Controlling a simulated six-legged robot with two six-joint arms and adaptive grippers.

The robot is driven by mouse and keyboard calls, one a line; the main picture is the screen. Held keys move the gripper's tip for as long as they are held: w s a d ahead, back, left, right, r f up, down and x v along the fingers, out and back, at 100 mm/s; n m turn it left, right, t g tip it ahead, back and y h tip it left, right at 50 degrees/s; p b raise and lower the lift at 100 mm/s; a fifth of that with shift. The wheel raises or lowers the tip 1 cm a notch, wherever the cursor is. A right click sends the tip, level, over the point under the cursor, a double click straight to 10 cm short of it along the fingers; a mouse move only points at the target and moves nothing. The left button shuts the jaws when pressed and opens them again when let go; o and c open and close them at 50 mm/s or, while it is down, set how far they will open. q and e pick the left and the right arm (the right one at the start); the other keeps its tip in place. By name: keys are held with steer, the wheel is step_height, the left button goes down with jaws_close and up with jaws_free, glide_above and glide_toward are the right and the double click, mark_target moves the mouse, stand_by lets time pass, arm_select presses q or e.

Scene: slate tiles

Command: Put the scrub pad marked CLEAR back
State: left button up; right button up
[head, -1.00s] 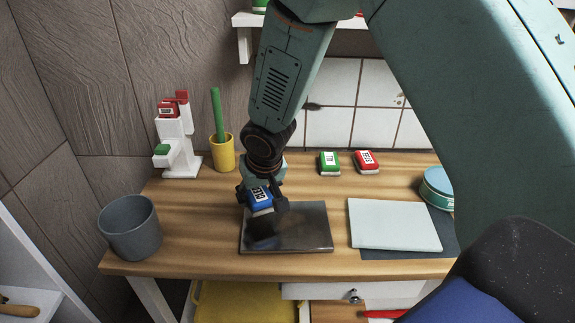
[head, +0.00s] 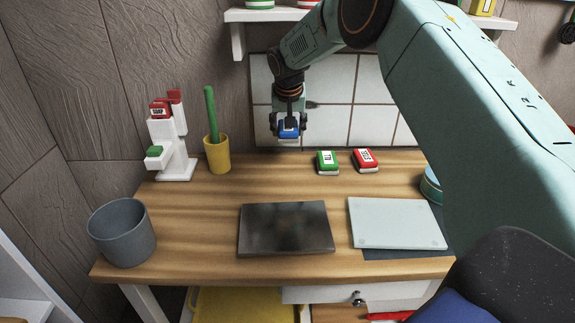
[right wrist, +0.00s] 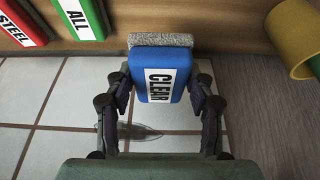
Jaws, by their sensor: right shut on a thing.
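My right gripper (head: 289,128) is shut on the blue scrub pad (head: 288,131), in front of the white wall tiles above the back of the counter. In the right wrist view the pad (right wrist: 160,75) lies between the two fingers (right wrist: 160,108), its label reads CLEAR and its grey scrubbing side shows. A green pad (head: 327,160) marked ALL and a red pad (head: 365,158) marked STEEL lie at the back of the counter, right of the held pad. My left gripper is not in view.
A dark plate (head: 285,228) and a pale board (head: 394,224) lie on the counter (head: 190,230). A grey bucket (head: 122,232), a white stand (head: 171,160) and a yellow cup (head: 217,155) with a green stick are at left. A shelf (head: 250,15) is above.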

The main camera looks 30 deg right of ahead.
mark_target(288, 137)
steer(key=f+b, duration=0.1)
steer(key=f, duration=0.8)
steer(key=shift+s+a+b, duration=0.1)
steer(key=shift+a+b, duration=0.1)
steer(key=shift+b, duration=0.15)
steer(key=shift+d+f, duration=0.2)
steer(key=shift+f, duration=0.25)
steer(key=o, duration=1)
steer(key=shift+a+r, duration=0.15)
steer(key=shift+a, duration=0.05)
steer(key=shift+o, duration=0.6)
steer(key=shift+d, duration=0.15)
steer(key=p+v, duration=0.2)
steer(key=v, duration=1)
